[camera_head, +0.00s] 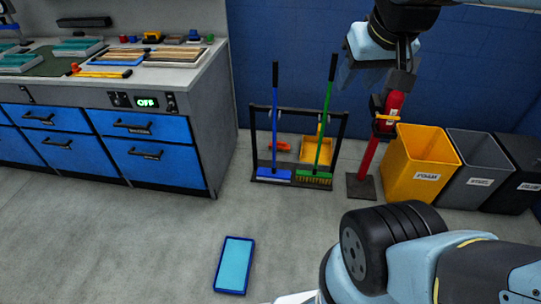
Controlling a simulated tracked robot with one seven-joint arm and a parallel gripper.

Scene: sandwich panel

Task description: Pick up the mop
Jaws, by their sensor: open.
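The mop, with a long blue handle (274,120) and a flat blue and white head (273,175), stands upright at the left side of a black rack (342,140) near the back wall. Beside it on the right, a green broom (327,125) leans slightly in the same rack. My gripper (378,72) hangs in the upper right of the view, right of the rack and apart from the mop. It appears open and empty, but its fingertips are dark and hard to make out.
A workbench (205,65) with blue drawers stands left of the rack. A red fire extinguisher (393,104) on a post and yellow (420,165), grey (470,175) and black bins stand to the right. A blue tray (220,284) lies on the otherwise clear floor in front.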

